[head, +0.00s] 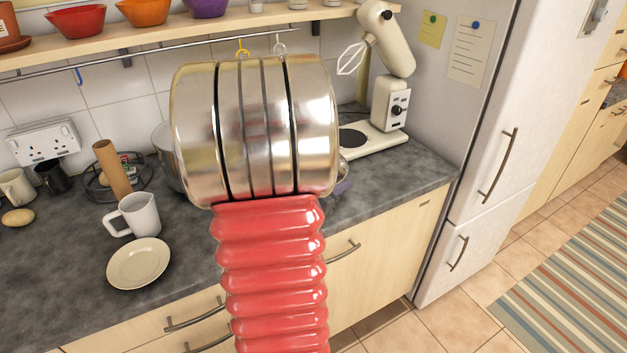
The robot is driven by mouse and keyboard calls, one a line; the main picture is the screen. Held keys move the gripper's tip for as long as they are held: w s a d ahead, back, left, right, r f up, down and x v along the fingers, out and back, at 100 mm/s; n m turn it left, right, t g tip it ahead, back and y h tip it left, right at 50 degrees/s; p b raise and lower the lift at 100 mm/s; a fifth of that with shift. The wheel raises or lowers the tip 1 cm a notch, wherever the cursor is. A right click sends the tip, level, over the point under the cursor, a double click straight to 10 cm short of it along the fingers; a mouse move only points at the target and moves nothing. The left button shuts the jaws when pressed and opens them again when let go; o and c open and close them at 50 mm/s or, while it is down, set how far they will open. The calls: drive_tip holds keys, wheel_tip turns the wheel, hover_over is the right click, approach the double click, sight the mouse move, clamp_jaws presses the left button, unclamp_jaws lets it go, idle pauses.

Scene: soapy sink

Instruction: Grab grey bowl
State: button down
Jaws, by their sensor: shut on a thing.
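A grey, rounded metal vessel (167,158), which looks like the grey bowl, shows at the left edge of my arm on the dark counter. Most of it is hidden behind my arm's large shiny metal segment and red ribbed sleeve, so I cannot tell whether it rests on the counter or is held. My gripper does not show; the arm covers the place beyond it.
A white mug (137,216), a cream plate (138,263), a cardboard tube (112,170) and a wire rack stand left on the counter (65,280). A cream stand mixer (388,90) stands at back right, beside the fridge (490,190). A shelf (170,47) with bowls runs above.

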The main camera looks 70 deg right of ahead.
wheel_tip(320, 180, up, 10)
idle(0.8)
idle(0.5)
